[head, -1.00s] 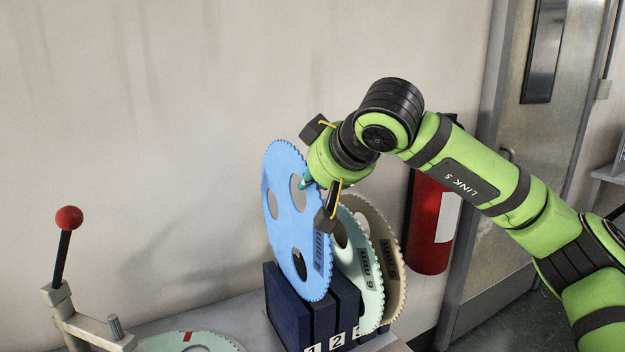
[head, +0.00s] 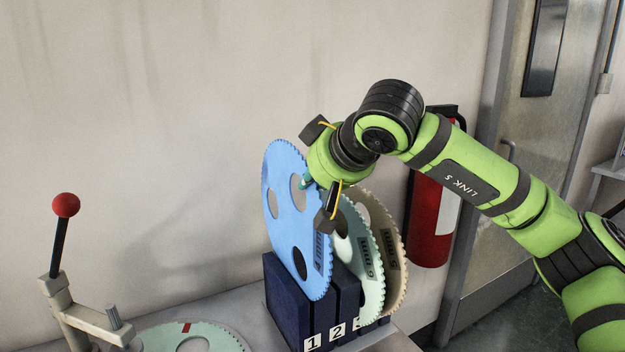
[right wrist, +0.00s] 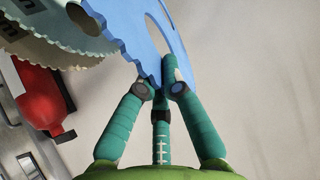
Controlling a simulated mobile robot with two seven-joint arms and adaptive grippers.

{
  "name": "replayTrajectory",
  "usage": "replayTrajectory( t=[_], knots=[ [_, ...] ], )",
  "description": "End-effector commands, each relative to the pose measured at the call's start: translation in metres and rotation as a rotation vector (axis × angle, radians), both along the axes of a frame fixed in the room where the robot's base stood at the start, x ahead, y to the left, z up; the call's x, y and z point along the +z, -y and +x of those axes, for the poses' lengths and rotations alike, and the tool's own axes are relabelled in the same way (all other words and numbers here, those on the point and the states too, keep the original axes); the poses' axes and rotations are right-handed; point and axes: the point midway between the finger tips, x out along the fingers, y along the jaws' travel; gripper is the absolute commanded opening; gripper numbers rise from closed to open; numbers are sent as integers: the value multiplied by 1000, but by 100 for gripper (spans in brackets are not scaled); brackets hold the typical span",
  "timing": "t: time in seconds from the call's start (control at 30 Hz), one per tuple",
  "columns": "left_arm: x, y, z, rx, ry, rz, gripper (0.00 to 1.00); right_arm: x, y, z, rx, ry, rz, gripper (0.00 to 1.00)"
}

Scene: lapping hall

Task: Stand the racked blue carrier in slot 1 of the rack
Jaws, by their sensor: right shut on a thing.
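The blue carrier (head: 289,225) is a large toothed disc with round holes, standing nearly upright over the left part of the dark blue rack (head: 286,305). Its lower edge overlaps the rack above label 1; I cannot tell how far it sits in the slot. My right gripper (head: 307,184) is shut on the carrier at its upper right side, beside a hole. In the right wrist view the teal fingers (right wrist: 160,83) pinch the blue carrier (right wrist: 124,18) between rim and hole. My left gripper is not in view.
A pale green carrier (head: 371,275) and a beige carrier (head: 397,255) stand in the rack just right of the blue one. A red-knobbed lever (head: 60,245) and a flat pale green disc (head: 220,337) are at lower left. A fire extinguisher (head: 432,215) hangs behind.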

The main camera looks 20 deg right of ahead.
Motion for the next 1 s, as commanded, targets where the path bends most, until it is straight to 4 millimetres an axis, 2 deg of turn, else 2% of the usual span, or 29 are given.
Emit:
replayTrajectory(
  t=[1.0],
  knots=[
    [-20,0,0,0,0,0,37,-23,0,0,1,7,2,0]
  ],
)
